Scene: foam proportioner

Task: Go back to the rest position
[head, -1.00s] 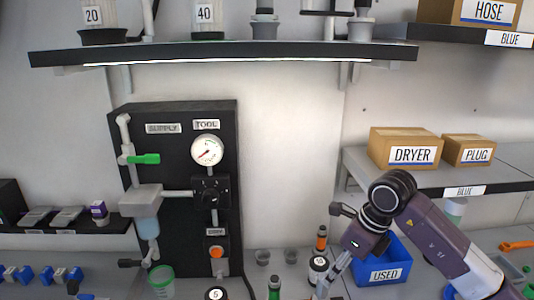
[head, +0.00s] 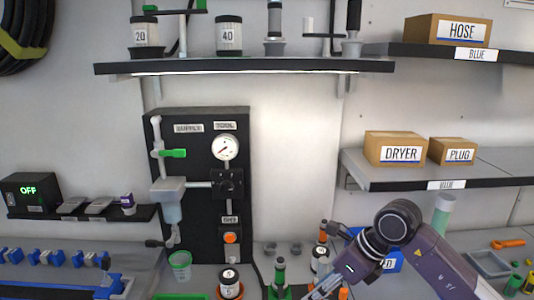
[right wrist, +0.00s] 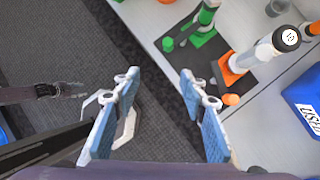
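My right arm comes in from the lower right in the head view, and its gripper (head: 322,288) is at the bottom edge, in front of the bench bottles. In the right wrist view my right gripper (right wrist: 161,90) has its two blue-padded fingers wide apart with nothing between them. Below it are the dark floor and the bench edge. At the left of the right wrist view a dark arm end, apparently my left gripper (right wrist: 68,90), hangs over the floor; its fingers are too small to read. My left arm does not show in the head view.
The bench edge (right wrist: 165,65) runs close to the right gripper. Near it are a green-based bottle (right wrist: 204,20), an orange-based bottle (right wrist: 240,62) and the blue USED bin (right wrist: 303,95). The black supply panel (head: 201,150) stands behind. The floor (right wrist: 60,45) at left is clear.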

